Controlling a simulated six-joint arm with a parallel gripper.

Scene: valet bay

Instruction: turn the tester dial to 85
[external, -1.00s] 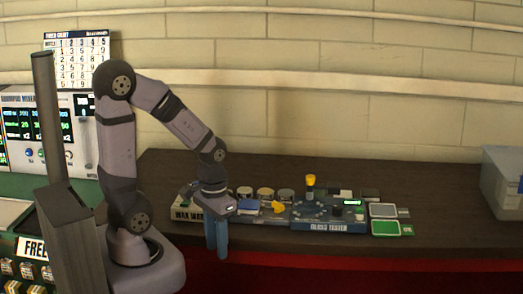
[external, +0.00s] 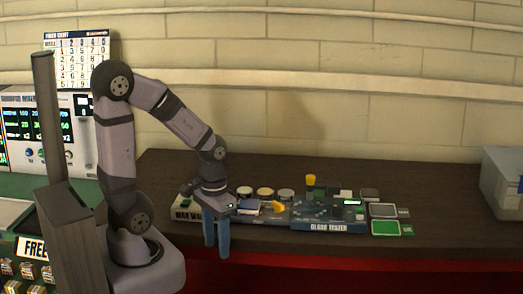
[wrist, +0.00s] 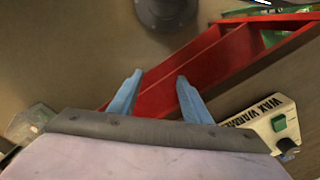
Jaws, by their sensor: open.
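The gloss tester (external: 328,226) is a blue-grey unit on the dark bench, right of my gripper. Its top carries pale marks, probably a dial scale, and a small green-lit display (external: 352,202) at the right. The dial's setting and the display's reading are too small to make out. My gripper (external: 216,246) points down with its blue fingers apart and empty, in front of the wax warmer, left of the tester and touching neither. In the wrist view the open fingers (wrist: 160,76) have nothing between them; the tester cannot be made out there.
The wax warmer (external: 186,214) is beside the gripper; it also shows in the wrist view (wrist: 255,121). Several round tins (external: 265,192) stand behind it. A yellow piece (external: 278,208) and a yellow-topped item (external: 311,180) are near the tester. A grey bin (external: 503,176) stands far right.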

